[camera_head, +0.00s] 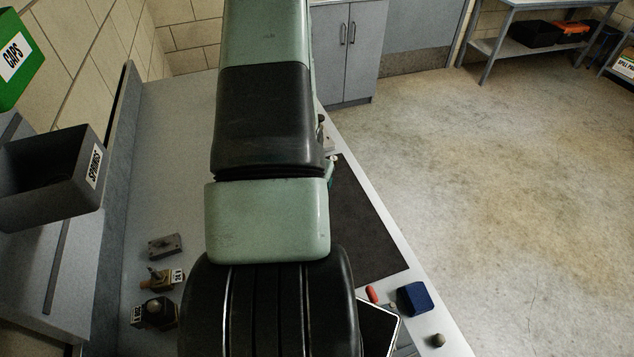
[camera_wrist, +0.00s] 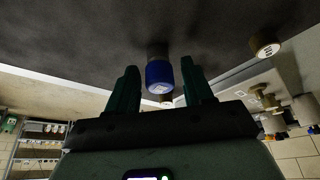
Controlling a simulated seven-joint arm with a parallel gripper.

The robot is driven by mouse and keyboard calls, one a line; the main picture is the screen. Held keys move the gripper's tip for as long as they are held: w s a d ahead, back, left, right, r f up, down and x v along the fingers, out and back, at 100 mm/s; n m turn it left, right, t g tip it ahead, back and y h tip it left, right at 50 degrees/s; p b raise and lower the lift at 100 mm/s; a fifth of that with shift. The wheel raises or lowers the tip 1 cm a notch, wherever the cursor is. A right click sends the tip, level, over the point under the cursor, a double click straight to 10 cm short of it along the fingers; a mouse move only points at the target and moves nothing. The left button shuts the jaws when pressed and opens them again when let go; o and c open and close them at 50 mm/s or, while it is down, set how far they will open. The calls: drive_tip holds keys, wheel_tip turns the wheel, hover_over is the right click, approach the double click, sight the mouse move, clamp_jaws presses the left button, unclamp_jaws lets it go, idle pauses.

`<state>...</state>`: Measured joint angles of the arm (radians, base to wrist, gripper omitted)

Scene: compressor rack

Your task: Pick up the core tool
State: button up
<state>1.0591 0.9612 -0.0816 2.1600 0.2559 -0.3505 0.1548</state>
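In the wrist view, a short cylinder with a blue body and a darker grey upper part (camera_wrist: 160,75) is against the dark mat; it looks like the core tool, though no readable label confirms it. A small pale mark shows on its blue end. My gripper (camera_wrist: 161,88) has its two green fingers spread, one on each side of this cylinder. Gaps show between the fingers and the cylinder, and nothing is held. In the head view my arm hides the cylinder and most of my gripper.
The dark mat (camera_head: 365,232) lies on the grey bench. Tagged brass fittings (camera_head: 157,279) and a metal block (camera_head: 164,246) stand at left. A blue block (camera_head: 414,298) and a red item (camera_head: 372,294) lie near the front. A grey SPRINGS bin (camera_head: 45,180) is at left. A tan round piece (camera_wrist: 265,46) is near my gripper.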

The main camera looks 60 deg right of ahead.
clamp_jaws()
drive_tip(key=shift+r, duration=0.1)
